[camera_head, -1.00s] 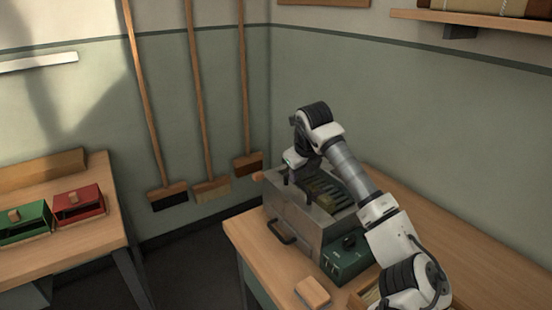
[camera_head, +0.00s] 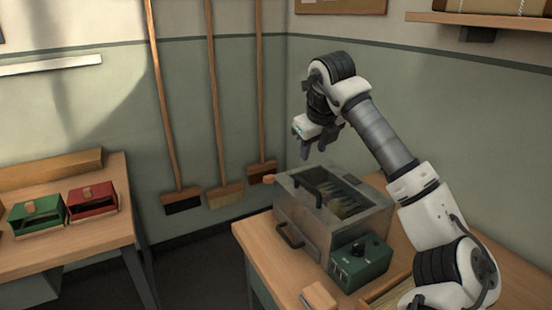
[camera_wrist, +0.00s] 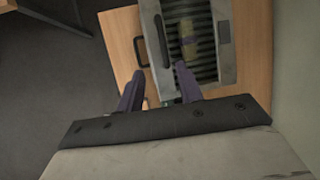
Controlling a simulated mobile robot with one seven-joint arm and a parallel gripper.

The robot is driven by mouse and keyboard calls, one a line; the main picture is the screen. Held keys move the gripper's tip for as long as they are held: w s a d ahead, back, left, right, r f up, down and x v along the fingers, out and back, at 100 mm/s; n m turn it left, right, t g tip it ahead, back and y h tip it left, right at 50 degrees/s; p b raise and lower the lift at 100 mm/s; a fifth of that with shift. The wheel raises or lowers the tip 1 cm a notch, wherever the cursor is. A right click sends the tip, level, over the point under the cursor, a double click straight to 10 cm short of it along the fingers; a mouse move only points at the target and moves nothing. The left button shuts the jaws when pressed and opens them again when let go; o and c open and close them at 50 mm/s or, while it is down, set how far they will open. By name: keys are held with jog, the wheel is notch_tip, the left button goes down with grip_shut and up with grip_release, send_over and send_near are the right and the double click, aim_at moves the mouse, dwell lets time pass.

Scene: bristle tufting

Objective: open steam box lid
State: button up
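The grey metal steam box (camera_head: 315,232) stands on the right bench. Its top is partly open: a flat lid panel (camera_head: 296,181) with a dark bar handle (camera_head: 310,186) lies along the left part, and dark slats (camera_head: 345,200) show to the right of it. In the wrist view the lid handle (camera_wrist: 161,40) and the slats (camera_wrist: 204,50) also show, with a tan piece (camera_wrist: 188,32) on the slats. My gripper (camera_head: 318,151) is above the box, clear of the handle. In the wrist view its two purple fingers (camera_wrist: 158,85) are apart with nothing between them.
A green control unit (camera_head: 362,262) with a knob is at the box's front right. A wooden block (camera_head: 319,296) lies at the bench's front edge. Brooms (camera_head: 226,195) lean on the wall. A left table holds a green box (camera_head: 37,214) and a red box (camera_head: 92,201).

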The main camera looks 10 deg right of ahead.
jog(key=w+a+f+n+y, duration=0.1)
jog(key=a+y, duration=0.1)
jog(key=a, duration=0.6)
jog(key=shift+a+f+n, duration=0.4)
jog(key=shift+w, duration=0.1)
